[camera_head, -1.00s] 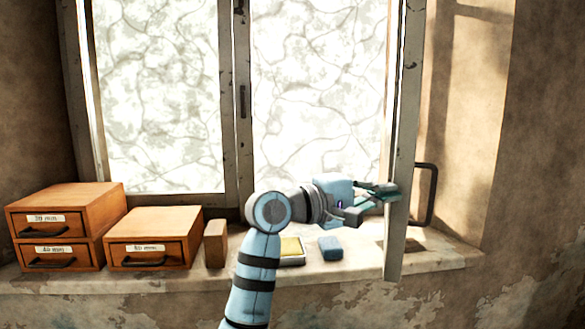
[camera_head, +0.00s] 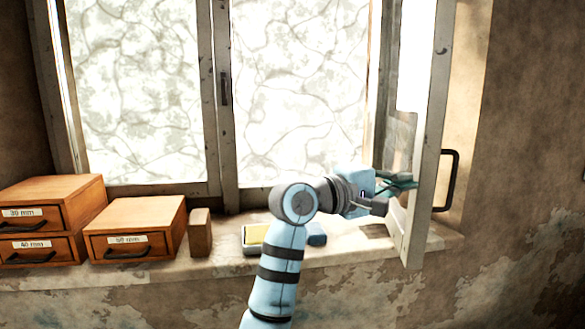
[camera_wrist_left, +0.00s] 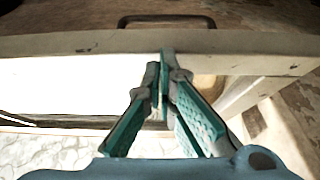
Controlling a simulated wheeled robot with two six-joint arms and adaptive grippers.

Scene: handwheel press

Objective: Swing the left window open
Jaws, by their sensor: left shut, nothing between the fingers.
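A window sash (camera_head: 429,150) with a pale worn frame stands swung out towards me at the right of the window in the head view. A black bar handle (camera_head: 453,180) is on its far right side. In the left wrist view the sash frame (camera_wrist_left: 80,44) runs across the top, with the handle (camera_wrist_left: 166,19) beyond it. My left gripper (camera_head: 408,184) is shut and empty, on the pane side of the sash. Its fingertips (camera_wrist_left: 166,62) meet the sash frame in the wrist view; whether they press on it I cannot tell. My right gripper is not in view.
Two frosted panes (camera_head: 135,90) fill the window behind. On the sill (camera_head: 200,264) at left stand wooden drawer boxes (camera_head: 135,228) and a small brown block (camera_head: 200,233).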

